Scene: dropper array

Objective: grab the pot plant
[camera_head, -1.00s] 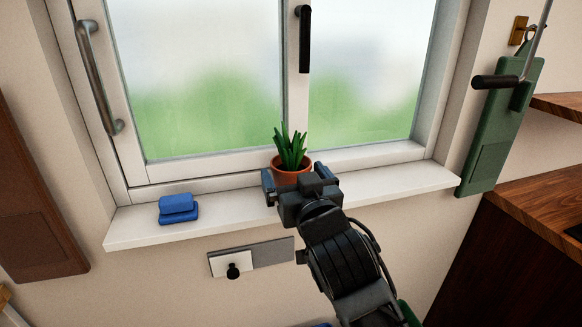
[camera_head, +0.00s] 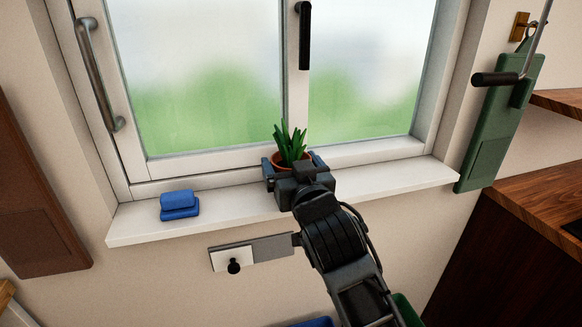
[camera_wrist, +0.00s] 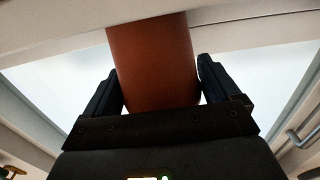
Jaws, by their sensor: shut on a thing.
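The pot plant (camera_head: 291,146) has green spiky leaves in a terracotta pot, upright at the windowsill. In the head view my gripper (camera_head: 291,161) reaches it from the front, with one finger on each side of the pot, and is shut on it. The gripper hides the pot's lower part. In the wrist view the terracotta pot (camera_wrist: 153,65) fills the space between the two dark fingers. The leaves are out of that view. I cannot tell whether the pot's base touches the sill.
Blue blocks or sponges (camera_head: 179,204) lie on the white windowsill (camera_head: 240,211) to the left. The closed-looking window (camera_head: 210,90) with its dark handle (camera_head: 304,36) is behind the plant. A grey-and-white plate with a black knob (camera_head: 233,265) is on the wall below. A green panel (camera_head: 497,135) hangs at right.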

